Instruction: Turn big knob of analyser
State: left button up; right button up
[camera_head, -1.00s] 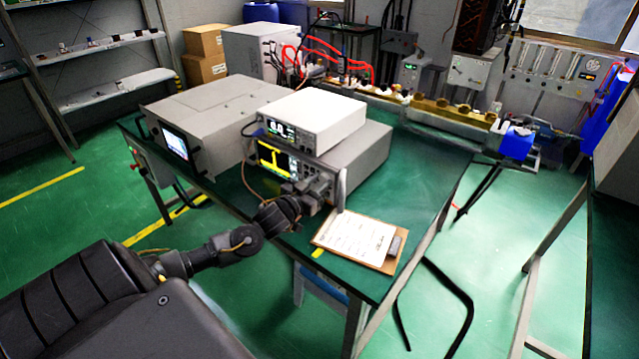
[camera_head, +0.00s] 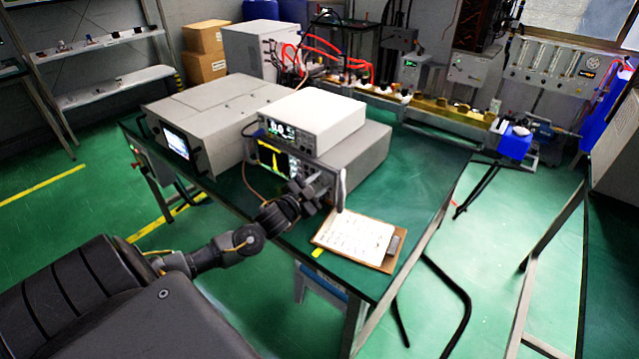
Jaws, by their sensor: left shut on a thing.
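The analyser (camera_head: 364,158) is the grey box with a lit yellow-trace screen (camera_head: 276,160) on its front, standing on the green table. My left arm reaches in from the lower left. My left gripper (camera_head: 318,186) is at the right part of the analyser's front panel, shut on the big knob. The gripper covers the knob, so the knob itself is hidden. My right gripper is not in view.
A white instrument (camera_head: 318,118) with a lit display sits on top of the analyser. A larger grey unit (camera_head: 205,112) stands to its left. A clipboard with paper (camera_head: 356,238) lies near the table's front edge. The green table top (camera_head: 428,185) is clear to the right.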

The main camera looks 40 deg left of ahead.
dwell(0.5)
pick_arm(q)
jog(key=o, duration=0.9)
jog(key=shift+o, duration=0.4)
jog(key=shift+s+f, duration=0.1)
jog(key=shift+s, duration=0.25)
jog(key=s+b, duration=0.1)
jog(key=s, duration=0.9)
jog(key=shift+d, duration=0.2)
